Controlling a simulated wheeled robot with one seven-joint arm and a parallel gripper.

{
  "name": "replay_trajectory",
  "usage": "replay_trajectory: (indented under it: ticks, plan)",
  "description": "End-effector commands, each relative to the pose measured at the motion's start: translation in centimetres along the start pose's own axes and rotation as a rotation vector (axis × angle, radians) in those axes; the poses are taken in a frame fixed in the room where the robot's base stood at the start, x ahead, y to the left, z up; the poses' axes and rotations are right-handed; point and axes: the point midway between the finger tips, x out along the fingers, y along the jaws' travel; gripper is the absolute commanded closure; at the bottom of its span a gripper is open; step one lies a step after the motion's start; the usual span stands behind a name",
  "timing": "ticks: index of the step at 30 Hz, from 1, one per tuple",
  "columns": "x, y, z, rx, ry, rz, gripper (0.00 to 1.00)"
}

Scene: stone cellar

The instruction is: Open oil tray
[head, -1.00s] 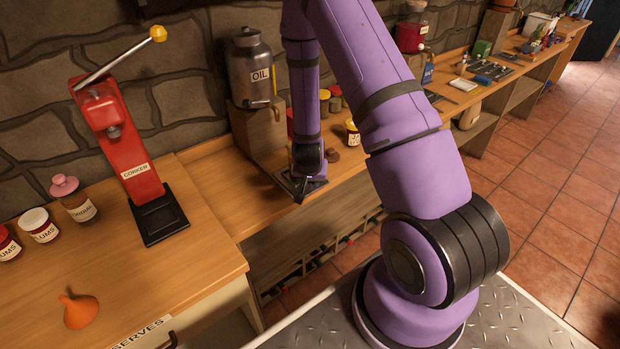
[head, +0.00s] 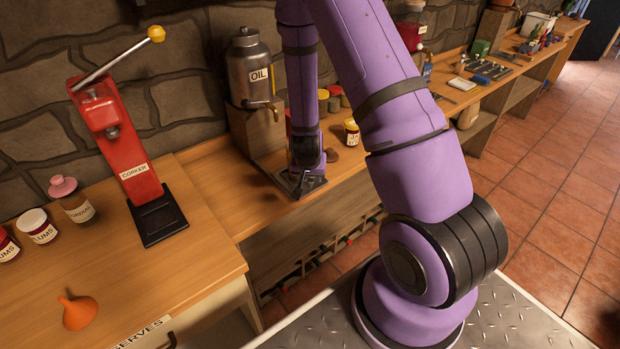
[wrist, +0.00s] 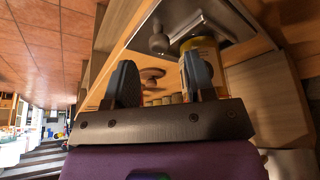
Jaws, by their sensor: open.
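The metal oil can (head: 251,72) labelled OIL stands on a wooden block at the back of the counter, its tap pointing right. A dark, flat metal piece (head: 312,186), probably the oil tray, shows at the counter's front edge, partly hidden by my gripper (head: 304,176). In the wrist view a flat metal plate (wrist: 225,22) with a rounded knob (wrist: 159,42) lies beyond the fingers. My gripper (wrist: 160,75) is open there, with nothing seen held between its fingers. Whether it touches the knob or plate I cannot tell.
A red corker (head: 122,145) stands on the left bench. Tiled floor (head: 545,190) is clear at right.

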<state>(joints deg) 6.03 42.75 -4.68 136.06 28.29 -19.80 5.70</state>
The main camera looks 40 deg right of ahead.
Motion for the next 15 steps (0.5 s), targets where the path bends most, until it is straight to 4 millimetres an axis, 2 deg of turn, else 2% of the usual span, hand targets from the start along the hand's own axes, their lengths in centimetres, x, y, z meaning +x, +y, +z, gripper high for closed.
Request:
replay_trajectory:
  ticks: [6,15]
  plan:
    - [-3.6,-0.1,0.0,-0.002,0.002,-0.002,0.50]
    - [-6.7,0.0,0.0,-0.001,0.001,-0.001,0.50]
